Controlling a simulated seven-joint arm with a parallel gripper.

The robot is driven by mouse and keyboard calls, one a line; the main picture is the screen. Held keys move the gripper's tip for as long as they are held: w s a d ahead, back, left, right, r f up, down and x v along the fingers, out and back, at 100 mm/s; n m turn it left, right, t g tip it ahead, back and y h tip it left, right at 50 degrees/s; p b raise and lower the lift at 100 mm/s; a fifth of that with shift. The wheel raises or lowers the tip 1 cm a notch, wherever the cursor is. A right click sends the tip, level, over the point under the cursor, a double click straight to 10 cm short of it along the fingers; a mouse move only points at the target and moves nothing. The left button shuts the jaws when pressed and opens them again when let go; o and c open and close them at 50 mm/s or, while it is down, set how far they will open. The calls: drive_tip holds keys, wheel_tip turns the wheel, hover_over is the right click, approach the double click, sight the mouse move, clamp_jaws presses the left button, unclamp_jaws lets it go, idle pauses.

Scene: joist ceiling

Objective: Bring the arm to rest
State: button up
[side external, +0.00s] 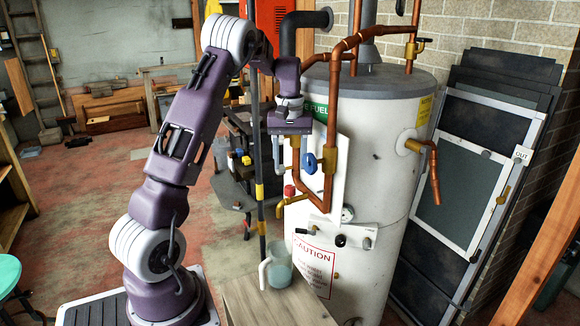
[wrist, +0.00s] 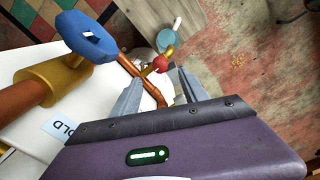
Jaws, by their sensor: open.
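My purple arm rises from its base at the left and bends over to the right. My gripper (side external: 291,170) hangs pointing down in front of the white water tank (side external: 380,150), beside its copper pipes. In the wrist view, my gripper (wrist: 157,80) shows two grey fingers spread apart with nothing held between them. A blue valve handle (wrist: 87,36) is close to the left finger in that view; whether they touch cannot be told. A red knob (wrist: 160,63) shows between and beyond the fingertips. The blue handle (side external: 310,162) is just right of the gripper in the side view.
A clear jug (side external: 279,268) stands on a wooden stand (side external: 270,305) below the gripper. Copper pipes (side external: 333,110) rise close on the right. A dark pole (side external: 258,160) stands to the gripper's left. Open floor (side external: 70,210) lies behind the arm at left.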

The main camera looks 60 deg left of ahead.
drive_tip(key=s+d+r+m+t, duration=0.1)
drive_tip(key=s+d+r+m, duration=0.1)
drive_tip(key=s+d+r, duration=0.45)
drive_tip(key=s+d+r+m+t, duration=0.1)
drive_tip(key=d+r+m, duration=0.2)
drive_tip(key=d, duration=0.7)
drive_tip(key=s+d+m+t, duration=0.3)
drive_tip(key=s+d+m, duration=0.4)
drive_tip(key=s+d, duration=0.7)
drive_tip(key=shift+s+m+t, duration=0.2)
drive_tip(key=shift+m+t, duration=0.1)
drive_tip(key=shift+f, duration=0.1)
